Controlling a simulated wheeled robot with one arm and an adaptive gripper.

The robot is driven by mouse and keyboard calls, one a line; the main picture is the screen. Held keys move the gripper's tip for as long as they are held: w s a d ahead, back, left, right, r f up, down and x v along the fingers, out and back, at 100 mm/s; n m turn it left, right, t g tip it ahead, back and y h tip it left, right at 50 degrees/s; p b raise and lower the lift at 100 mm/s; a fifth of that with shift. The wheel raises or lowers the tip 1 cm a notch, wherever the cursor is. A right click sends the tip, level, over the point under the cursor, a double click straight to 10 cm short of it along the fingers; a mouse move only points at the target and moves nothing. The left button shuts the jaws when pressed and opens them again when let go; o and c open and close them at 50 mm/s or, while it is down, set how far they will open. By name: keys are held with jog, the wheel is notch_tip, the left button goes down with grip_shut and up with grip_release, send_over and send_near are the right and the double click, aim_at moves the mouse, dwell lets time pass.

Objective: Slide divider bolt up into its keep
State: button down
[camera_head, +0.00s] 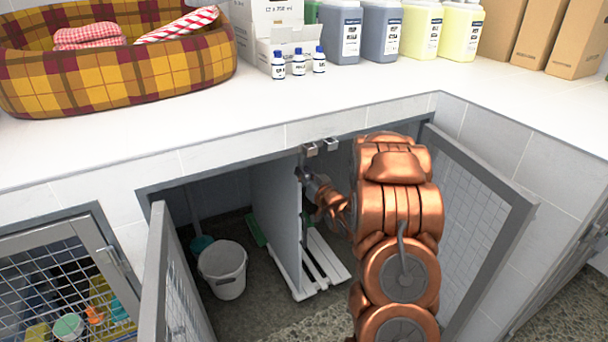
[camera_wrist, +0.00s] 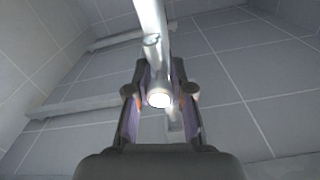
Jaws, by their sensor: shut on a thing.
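The grey divider panel (camera_head: 274,210) stands upright inside the open kennel, its front edge towards me. Two small metal keeps (camera_head: 310,149) sit side by side on the frame above the opening, near the divider's top front corner. My gripper (camera_head: 308,183) is at the upper part of the divider's front edge, below the keeps. In the wrist view my gripper (camera_wrist: 160,90) is shut on the round pale knob of the bolt (camera_wrist: 160,99). A pale bar runs upward from behind the knob. My gripper hides much of the bolt in the head view, so whether its tip meets a keep is unclear.
Open mesh doors flank the kennel, left (camera_head: 170,275) and right (camera_head: 480,215). A white bucket (camera_head: 223,268) stands left of the divider, and a white slatted rack (camera_head: 325,258) lies on the floor. The counter above holds a plaid basket (camera_head: 130,72), bottles and boxes.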

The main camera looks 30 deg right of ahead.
aim_at(302, 162)
jog(key=shift+r+p, duration=0.4)
jog(key=shift+r, duration=1.45)
jog(key=c, duration=1.2)
grip_release()
jog(key=shift+s, duration=0.1)
jog(key=s, duration=0.7)
jog(key=shift+s+a, duration=0.15)
jog(key=shift+a, duration=0.15)
